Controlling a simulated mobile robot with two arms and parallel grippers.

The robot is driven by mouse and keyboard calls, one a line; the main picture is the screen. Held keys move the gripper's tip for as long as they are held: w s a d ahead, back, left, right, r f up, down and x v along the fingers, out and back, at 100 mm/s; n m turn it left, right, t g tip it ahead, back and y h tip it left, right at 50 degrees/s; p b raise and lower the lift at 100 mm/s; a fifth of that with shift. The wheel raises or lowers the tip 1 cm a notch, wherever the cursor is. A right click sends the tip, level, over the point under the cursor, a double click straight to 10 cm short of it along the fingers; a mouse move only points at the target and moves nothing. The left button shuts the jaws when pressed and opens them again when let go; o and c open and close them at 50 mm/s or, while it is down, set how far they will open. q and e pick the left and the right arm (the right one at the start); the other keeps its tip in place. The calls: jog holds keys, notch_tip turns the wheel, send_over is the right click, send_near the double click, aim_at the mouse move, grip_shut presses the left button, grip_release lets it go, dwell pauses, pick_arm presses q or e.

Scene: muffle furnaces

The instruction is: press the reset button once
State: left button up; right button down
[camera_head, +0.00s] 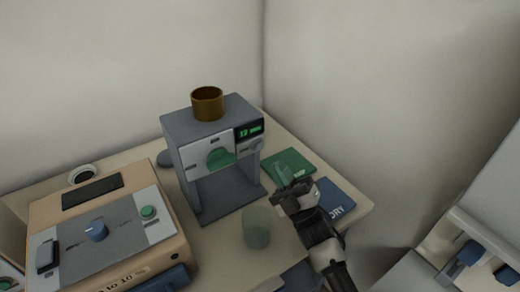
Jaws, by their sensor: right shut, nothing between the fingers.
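A beige box (165,262) stands at the left, its grey top panel carrying a round green button (148,212), a blue knob (95,231) and a dark rocker switch (46,256). A grey machine (180,128) stands at the middle, with a lit green display (249,130), a small round grey control (257,145) below it and a green half-round part (220,158). The labels are too small to read, so I cannot tell which control is reset. My right gripper (283,178) is shut and empty, right of the grey machine, apart from both devices. My left gripper is out of view.
A brown cup (207,104) sits on the grey machine. A translucent greenish cup (257,228) stands in front of it. Green (300,165) and blue (338,197) booklets lie near my right gripper. Walls close off the back and right. A white unit with blue parts (470,254) is at far right.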

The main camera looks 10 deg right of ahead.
aim_at(259, 146)
jog(key=w, duration=0.1)
jog(key=w+a+b, duration=0.1)
jog(key=w, duration=0.2)
jog(key=shift+w+a+b, duration=0.2)
jog(key=shift+a+b, duration=0.1)
dwell(1.0)
jog(key=shift+w, duration=0.15)
dwell(0.7)
jog(key=shift+w+a, duration=0.15)
jog(key=shift+w, duration=0.1)
jog(key=shift+w+a+b, duration=0.15)
jog(key=shift+w+b, duration=0.25)
jog(key=shift+b, duration=0.15)
dwell(0.6)
jog(key=shift+s, duration=0.1)
jog(key=shift+s+d+p, duration=0.3)
jog(key=shift+s+p, duration=0.05)
jog(key=shift+s, duration=0.35)
